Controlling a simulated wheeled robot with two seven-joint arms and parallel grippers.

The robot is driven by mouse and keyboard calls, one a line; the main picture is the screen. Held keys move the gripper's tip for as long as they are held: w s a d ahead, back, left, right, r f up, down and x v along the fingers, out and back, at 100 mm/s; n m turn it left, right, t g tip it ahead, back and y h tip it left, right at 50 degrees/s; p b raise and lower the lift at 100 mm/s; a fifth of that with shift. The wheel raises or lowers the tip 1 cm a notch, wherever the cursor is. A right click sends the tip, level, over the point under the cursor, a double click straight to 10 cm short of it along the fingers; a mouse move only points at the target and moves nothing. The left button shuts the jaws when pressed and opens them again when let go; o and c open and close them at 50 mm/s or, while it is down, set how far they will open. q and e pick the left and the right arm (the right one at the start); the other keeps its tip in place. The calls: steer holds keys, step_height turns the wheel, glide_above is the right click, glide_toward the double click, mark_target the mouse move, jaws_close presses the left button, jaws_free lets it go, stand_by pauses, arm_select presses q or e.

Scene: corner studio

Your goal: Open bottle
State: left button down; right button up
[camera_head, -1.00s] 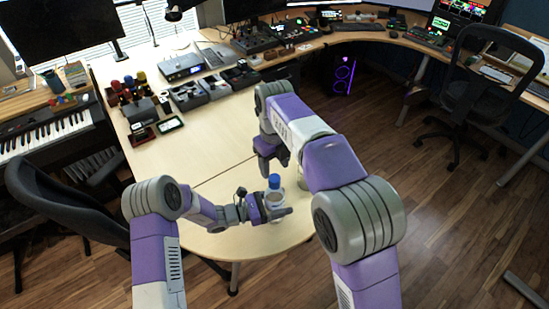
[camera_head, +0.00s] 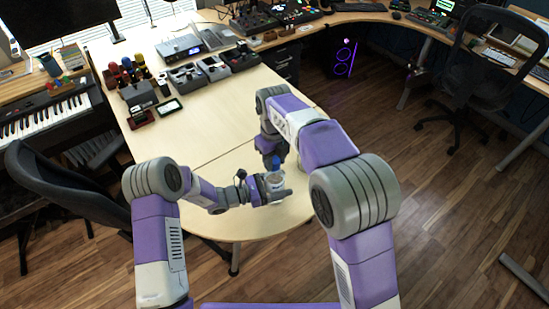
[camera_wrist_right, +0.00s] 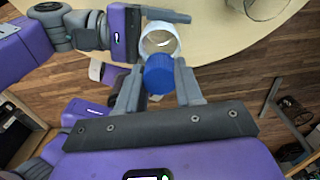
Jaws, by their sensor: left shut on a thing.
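The bottle (camera_head: 275,181) is upright, a clear and whitish body with a blue cap (camera_head: 275,161) at its top. My left gripper (camera_head: 270,190) is shut on the bottle body from the left, above the light wooden table. My right gripper (camera_head: 271,150) points down at the cap. In the right wrist view, the blue cap (camera_wrist_right: 159,74) sits between the two fingers of my right gripper (camera_wrist_right: 160,70); whether they press on it is unclear. The bottle's pale round body (camera_wrist_right: 160,38) shows beyond the cap, beside my left gripper's fingers. I cannot tell how the cap sits on the neck.
The table (camera_head: 215,150) is clear around the bottle, and its rounded front edge is close. Several small devices (camera_head: 187,77) stand at the back left. A black chair (camera_head: 60,190) is at the left. A round clear object (camera_wrist_right: 262,8) shows at the wrist view's top.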

jaws_close()
steer(key=n, duration=1.5)
steer(key=shift+r, duration=0.1)
steer(key=n, duration=1.4)
steer(key=shift+n, duration=0.3)
steer(key=n, duration=2.4)
steer(key=shift+n, duration=0.3)
